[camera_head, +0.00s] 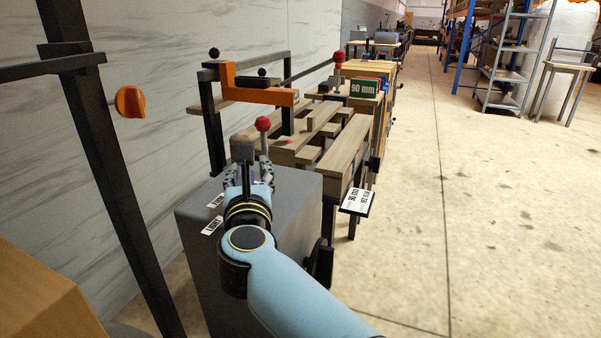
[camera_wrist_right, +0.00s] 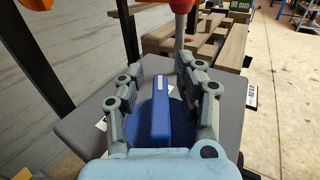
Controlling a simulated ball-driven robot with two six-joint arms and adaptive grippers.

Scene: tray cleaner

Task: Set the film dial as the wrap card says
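The blue film dial (camera_wrist_right: 160,112) shows in the right wrist view on a grey cabinet (camera_head: 260,195). Its raised bar carries a white mark at the far end and points away from my wrist. My right gripper (camera_wrist_right: 165,85) is open, with a finger on each side of the bar and gaps between. In the head view my right gripper (camera_head: 250,175) hides most of the dial. Two white labels (camera_head: 211,225) lie on the cabinet left of it, too small to read surely. A white card (camera_head: 357,201) with sideways print hangs right of the cabinet. My left gripper is out of view.
A red-knobbed lever (camera_head: 263,124) stands just beyond my right gripper. An orange bracket (camera_head: 250,88) and wooden beams (camera_head: 320,130) lie behind. A green "90 mm" sign (camera_head: 364,87) stands further back. The floor (camera_head: 480,220) at right is clear.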

